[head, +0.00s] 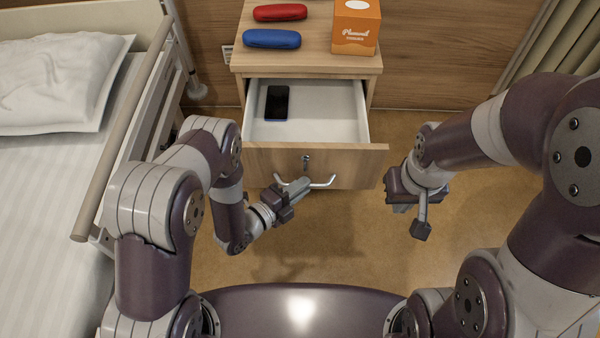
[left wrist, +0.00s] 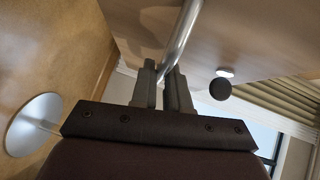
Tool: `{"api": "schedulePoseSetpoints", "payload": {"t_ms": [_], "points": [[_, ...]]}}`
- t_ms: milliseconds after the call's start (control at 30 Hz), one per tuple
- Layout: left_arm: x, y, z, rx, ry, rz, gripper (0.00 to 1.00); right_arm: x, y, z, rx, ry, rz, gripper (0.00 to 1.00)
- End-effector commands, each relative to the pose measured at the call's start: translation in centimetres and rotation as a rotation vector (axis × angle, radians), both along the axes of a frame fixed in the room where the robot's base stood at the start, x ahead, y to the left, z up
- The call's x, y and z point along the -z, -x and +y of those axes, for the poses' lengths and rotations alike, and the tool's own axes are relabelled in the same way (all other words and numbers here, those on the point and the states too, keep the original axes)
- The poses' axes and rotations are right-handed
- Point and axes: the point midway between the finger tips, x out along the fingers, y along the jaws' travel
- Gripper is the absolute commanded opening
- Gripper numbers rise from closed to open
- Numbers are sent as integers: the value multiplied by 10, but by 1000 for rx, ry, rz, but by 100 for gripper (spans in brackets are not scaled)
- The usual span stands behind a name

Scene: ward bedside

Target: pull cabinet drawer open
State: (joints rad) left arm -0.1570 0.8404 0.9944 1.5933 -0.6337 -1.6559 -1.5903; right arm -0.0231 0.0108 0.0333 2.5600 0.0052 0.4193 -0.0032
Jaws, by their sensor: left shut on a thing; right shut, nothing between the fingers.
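The cabinet drawer (head: 262,157) is pulled out of the bedside cabinet (head: 240,61), and its white inside shows. A dark phone (head: 277,102) lies in it toward the left. The drawer's curved metal handle (head: 325,183) is on the front panel, below a small lock. My left gripper (head: 298,187) is shut on the handle. In the left wrist view the handle bar (left wrist: 183,38) passes between the two fingers (left wrist: 163,84). My right gripper (head: 421,228) is shut and empty, to the right of the drawer and apart from it.
On the cabinet top are a red case (head: 280,12), a blue case (head: 271,38) and an orange tissue box (head: 356,27). A bed with a side rail (head: 120,135) stands close on the left. A curtain (head: 560,40) hangs at the right. The floor before the drawer is clear.

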Motion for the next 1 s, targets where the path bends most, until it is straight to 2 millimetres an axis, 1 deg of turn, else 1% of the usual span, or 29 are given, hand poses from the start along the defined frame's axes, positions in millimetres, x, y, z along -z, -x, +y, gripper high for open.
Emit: {"api": "schedulePoseSetpoints", "payload": {"t_ms": [167,467,500,533,567,867,967,1000], "points": [[0,5,0,0,1,1,0,-1,0,0,0,0,0,0],[0,6,0,0,0,0,0,-1,0,0,0,0,0,0],[0,6,0,0,0,0,25,-1,0,0,0,0,0,0],[0,5,0,0,0,0,35,-1,0,0,0,0,0,0],[0,5,0,0,0,0,37,-1,0,0,0,0,0,0],[0,6,2,-1,0,0,37,-2,0,0,0,0,0,0],[-2,13,9,-2,-1,2,37,-5,0,0,0,0,0,0],[-4,17,14,-5,-1,3,37,-7,0,0,0,0,0,0]]}}
